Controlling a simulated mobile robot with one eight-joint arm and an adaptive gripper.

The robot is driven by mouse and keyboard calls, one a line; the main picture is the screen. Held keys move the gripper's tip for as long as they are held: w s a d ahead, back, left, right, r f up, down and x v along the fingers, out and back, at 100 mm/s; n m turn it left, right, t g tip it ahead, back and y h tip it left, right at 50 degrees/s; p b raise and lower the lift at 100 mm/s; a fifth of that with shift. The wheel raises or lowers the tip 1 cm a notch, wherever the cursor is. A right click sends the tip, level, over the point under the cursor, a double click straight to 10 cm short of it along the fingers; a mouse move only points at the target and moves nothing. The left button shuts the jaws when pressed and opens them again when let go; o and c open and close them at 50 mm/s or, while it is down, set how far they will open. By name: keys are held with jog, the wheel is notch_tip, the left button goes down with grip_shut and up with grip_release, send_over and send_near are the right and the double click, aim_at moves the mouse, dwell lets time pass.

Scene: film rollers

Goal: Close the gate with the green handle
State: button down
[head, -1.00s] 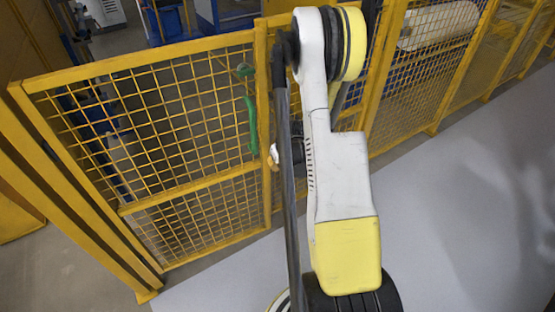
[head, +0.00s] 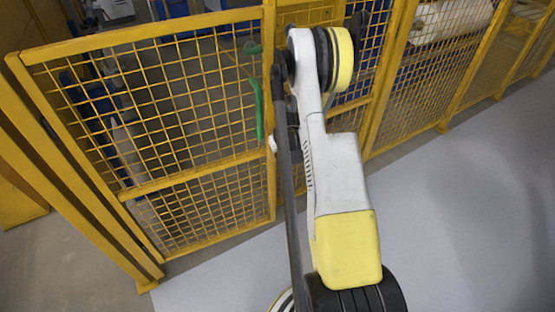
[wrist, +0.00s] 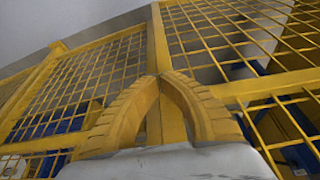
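The gate (head: 122,194) is a yellow-framed mesh panel at the left of the head view. Its green handle (head: 257,100) is upright near the gate's right post, just left of my arm. My gripper (wrist: 158,79) shows in the wrist view as two ridged yellow fingers arching together until their tips meet. A yellow upright post (wrist: 172,118) shows behind and between them; I cannot tell whether they touch it. In the head view my arm hides most of the gripper and part of the gate's closing edge, so I cannot tell whether the gate is flush.
Yellow mesh fencing (head: 425,80) runs to the right behind my arm. A thick yellow frame (head: 70,185) stands at the left. A white roll (head: 450,20) lies behind the fence. The grey floor (head: 470,220) at the right is clear.

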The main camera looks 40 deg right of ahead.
jog(key=shift+w, duration=0.1)
jog(key=shift+n, duration=0.4)
jog(key=w, duration=0.1)
jog(key=w+d, duration=0.1)
jog(key=w, duration=0.2)
jog(key=shift+d, duration=0.3)
jog(key=shift+s, duration=0.1)
